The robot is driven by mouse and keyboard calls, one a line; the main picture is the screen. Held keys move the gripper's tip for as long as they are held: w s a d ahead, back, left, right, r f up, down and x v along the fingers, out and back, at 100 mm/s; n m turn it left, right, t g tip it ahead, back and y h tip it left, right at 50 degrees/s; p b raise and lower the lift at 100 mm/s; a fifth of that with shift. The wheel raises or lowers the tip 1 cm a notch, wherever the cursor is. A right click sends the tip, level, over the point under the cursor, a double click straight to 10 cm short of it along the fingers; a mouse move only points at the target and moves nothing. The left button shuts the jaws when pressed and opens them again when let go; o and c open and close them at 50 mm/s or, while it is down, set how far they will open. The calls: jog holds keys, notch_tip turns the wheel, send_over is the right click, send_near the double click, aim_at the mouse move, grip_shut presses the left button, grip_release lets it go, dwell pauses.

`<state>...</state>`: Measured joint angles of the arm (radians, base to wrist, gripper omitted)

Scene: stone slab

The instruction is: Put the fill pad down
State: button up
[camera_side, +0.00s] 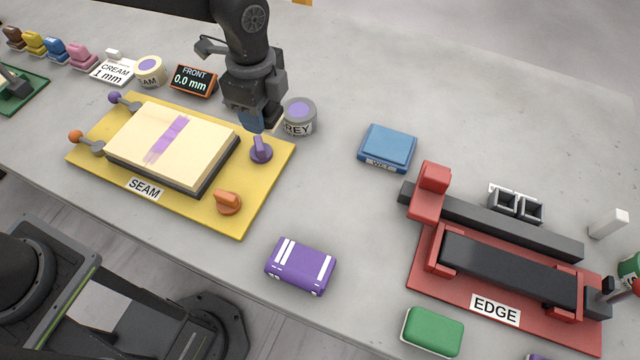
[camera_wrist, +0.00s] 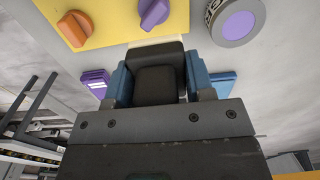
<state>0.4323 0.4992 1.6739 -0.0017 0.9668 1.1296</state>
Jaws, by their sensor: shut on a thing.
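My gripper (camera_side: 256,119) hangs over the back right corner of the yellow SEAM board (camera_side: 262,165), close to the grey tin, above the slab. In the wrist view its blue fingers (camera_wrist: 159,84) are shut on a dark block with a pale strip at its far edge, which I take to be the fill pad (camera_wrist: 155,78). The side view hardly shows the pad. A cream slab (camera_side: 200,145) with a purple smear (camera_side: 168,140) along its seam lies on the board.
A purple knob (camera_side: 261,149) and a GREY tin (camera_side: 299,117) stand close by the gripper. A FRONT display (camera_side: 193,81) reads 0.0 mm.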

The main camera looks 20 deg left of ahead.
send_over(320, 189)
notch_tip(320, 189, down, 7)
jog(key=shift+r, duration=0.1)
jog(key=shift+f, duration=2.05)
jog(key=shift+f, duration=0.1)
jog(key=o, duration=1)
jog(key=shift+c, duration=0.2)
notch_tip(320, 189, up, 12)
